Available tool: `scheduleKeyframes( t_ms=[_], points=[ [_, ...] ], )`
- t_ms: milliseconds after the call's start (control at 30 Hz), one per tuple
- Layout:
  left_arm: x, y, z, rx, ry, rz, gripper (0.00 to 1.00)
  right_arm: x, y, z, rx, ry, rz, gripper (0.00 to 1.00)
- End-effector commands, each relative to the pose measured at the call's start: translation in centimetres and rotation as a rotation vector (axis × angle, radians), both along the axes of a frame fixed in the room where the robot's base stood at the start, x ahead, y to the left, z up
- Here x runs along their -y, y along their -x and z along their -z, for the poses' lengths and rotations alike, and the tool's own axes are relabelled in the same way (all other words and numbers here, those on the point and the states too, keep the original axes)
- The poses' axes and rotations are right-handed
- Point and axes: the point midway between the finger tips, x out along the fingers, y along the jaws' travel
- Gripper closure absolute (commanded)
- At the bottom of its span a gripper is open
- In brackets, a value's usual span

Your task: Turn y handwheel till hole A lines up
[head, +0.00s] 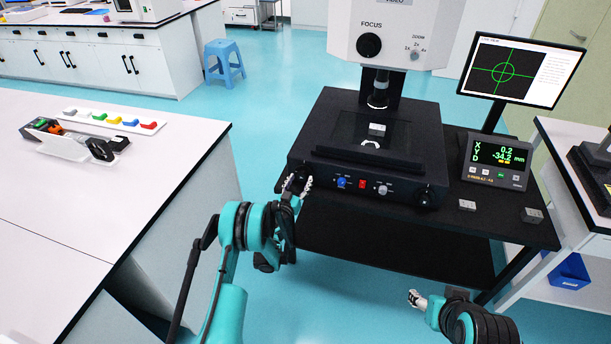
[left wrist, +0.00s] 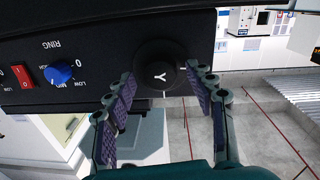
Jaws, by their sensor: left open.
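The black Y handwheel (left wrist: 160,70), marked with a Y, is on the front of the measuring microscope's base. In the left wrist view, my left gripper (left wrist: 161,82) is open, with one finger on each side of the handwheel; I cannot tell whether they touch it. In the head view, my left gripper (head: 300,186) is at the base's left front corner and partly hides the handwheel. A small grey block (head: 377,129) lies on the stage. The monitor (head: 510,72) shows a green circle and crosshair; no hole is discernible there. My right gripper (head: 417,299) is low, apart from the bench.
The readout box (head: 497,160) shows 0.2 and -34.2. Two grey blocks lie on the black bench, one (head: 467,205) before the readout and one (head: 532,215) at the right edge. A blue ring-light knob (left wrist: 59,73) and red switch (left wrist: 22,76) are beside the handwheel.

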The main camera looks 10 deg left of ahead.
Motion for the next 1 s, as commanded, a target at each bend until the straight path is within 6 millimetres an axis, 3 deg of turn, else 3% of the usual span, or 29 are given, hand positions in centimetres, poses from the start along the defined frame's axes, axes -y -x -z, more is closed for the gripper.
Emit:
scheduleKeyframes(
  t_ms=[267,467,767,1000],
  points=[
    [-0.16,0.04,-0.01,0.0,0.0,-0.001,0.45,0.0,0.03,0.03,0.0,0.0,0.0,0.44],
    [-0.15,0.03,-0.01,0.0,0.0,-0.001,0.95,0.0,0.02,0.02,0.0,0.0,0.0,0.44],
    [-0.15,0.01,-0.03,0.0,-0.018,-0.001,0.95,0.0,0.02,0.02,0.0,0.0,0.0,0.44],
    [-0.13,0.0,-0.06,0.004,-0.126,-0.001,0.95,0.0,0.02,0.01,0.0,0.0,0.0,0.44]
  ],
)
